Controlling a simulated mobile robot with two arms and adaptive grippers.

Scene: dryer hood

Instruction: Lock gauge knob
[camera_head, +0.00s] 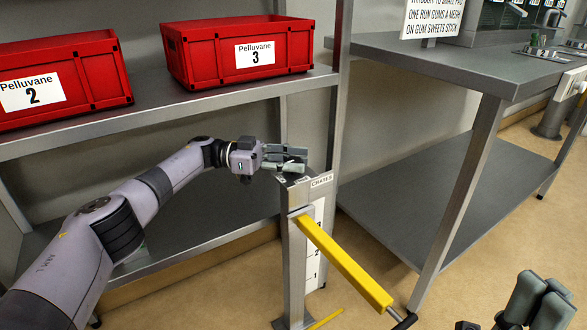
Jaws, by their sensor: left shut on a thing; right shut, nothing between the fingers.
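The gauge is a grey metal post (294,255) labelled "CRATES", with a white number scale on its right face and a yellow bar (343,262) sticking out towards the lower right. My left gripper (290,158) reaches in from the left to the top of the post. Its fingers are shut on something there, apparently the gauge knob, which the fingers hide. I cannot tell how the knob is turned. My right gripper (535,302) is at the bottom right corner, shut and empty, away from the post and partly cut off by the frame.
Two red crates, number 2 (100,75) and number 3 (190,62), stand on the upper shelf (170,108) behind my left arm. A grey workbench (440,62) with a lower shelf stands at the right. Bare floor lies between the post and the bench.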

